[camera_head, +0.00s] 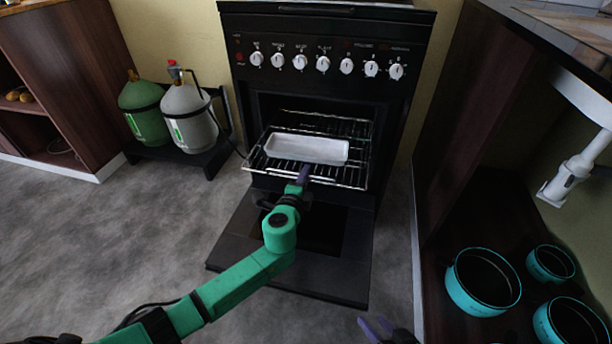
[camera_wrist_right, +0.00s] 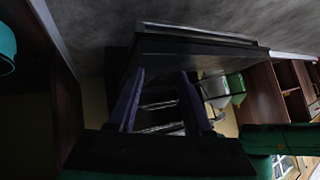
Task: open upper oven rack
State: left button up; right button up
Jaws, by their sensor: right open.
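The black oven (camera_head: 320,22) stands ahead with its door (camera_head: 230,245) folded down. A wire rack (camera_head: 262,168) sticks out of the oven opening with a white tray (camera_head: 325,150) on it. More wire bars (camera_head: 340,122) show deeper inside; I cannot tell whether they are a separate rack. My left gripper (camera_head: 304,174) is at the middle of the rack's front edge, and its fingers overlap the front bar; whether they grip it is unclear. My right gripper (camera_head: 375,327) is open and empty, low in front of the door, and its spread purple fingers show in the right wrist view (camera_wrist_right: 160,78).
Green (camera_head: 143,112) and grey (camera_head: 188,115) gas cylinders stand on a low black stand left of the oven. A dark cabinet with several teal pots (camera_head: 482,282) is at the right. The grey floor (camera_head: 110,225) at left is clear.

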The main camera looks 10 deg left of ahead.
pick_arm(q)
jog(key=s+r+p, duration=0.2)
jog(key=s+p, duration=0.1)
jog(key=s, duration=1.1)
jog(key=shift+s+r, duration=0.2)
jog(key=shift+r, duration=0.2)
pick_arm(e)
jog(key=s+d+r+g+h, duration=0.2)
jog(key=s+d+r+g, duration=0.1)
jog(key=d, duration=0.3)
jog(key=shift+d+r+g+h, duration=0.3)
jog(key=shift+r+g+h, duration=0.1)
jog(key=shift+r, duration=0.1)
